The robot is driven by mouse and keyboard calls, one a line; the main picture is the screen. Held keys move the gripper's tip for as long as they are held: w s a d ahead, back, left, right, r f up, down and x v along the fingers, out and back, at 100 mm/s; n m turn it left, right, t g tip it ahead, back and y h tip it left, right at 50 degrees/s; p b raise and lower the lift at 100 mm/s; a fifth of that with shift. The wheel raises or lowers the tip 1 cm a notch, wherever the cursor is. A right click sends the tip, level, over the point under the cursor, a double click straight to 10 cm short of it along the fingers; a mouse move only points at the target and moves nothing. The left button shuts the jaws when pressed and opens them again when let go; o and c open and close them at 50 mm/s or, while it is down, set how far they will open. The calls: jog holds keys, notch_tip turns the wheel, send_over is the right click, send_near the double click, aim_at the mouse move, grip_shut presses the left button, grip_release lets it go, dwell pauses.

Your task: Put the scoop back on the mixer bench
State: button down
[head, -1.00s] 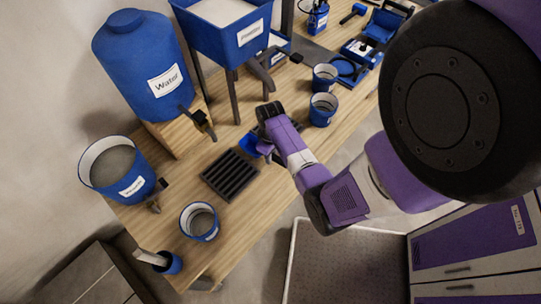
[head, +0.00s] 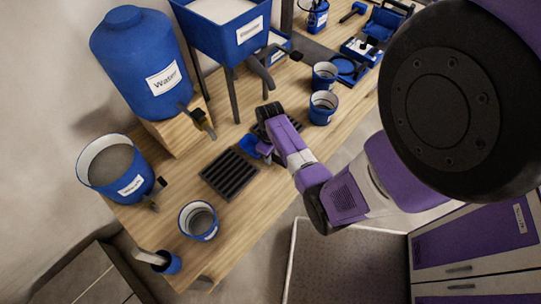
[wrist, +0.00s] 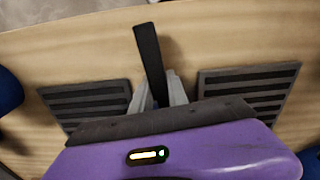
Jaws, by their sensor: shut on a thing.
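The scoop (head: 250,146) shows in the head view as a small blue shape just left of my gripper, low over the bench between two dark slatted racks. In the wrist view its black handle (wrist: 149,52) stands out from between the grey fingers of my gripper (wrist: 158,95), which is shut on it. In the head view my gripper (head: 265,146) is mostly hidden by my wrist. The mixer bench (head: 250,205) is a light wooden top. I cannot tell whether the scoop touches it.
Slatted racks lie left (head: 230,174) and right (head: 293,123) of my gripper. A blue water tank (head: 145,75), a blue hopper (head: 225,45) and a large bucket (head: 115,170) stand behind. Smaller buckets stand at front left (head: 199,221) and right (head: 322,108). Bare wood lies along the front edge.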

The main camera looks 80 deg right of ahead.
jog(key=shift+f, duration=0.2)
jog(key=c, duration=1.2)
grip_release()
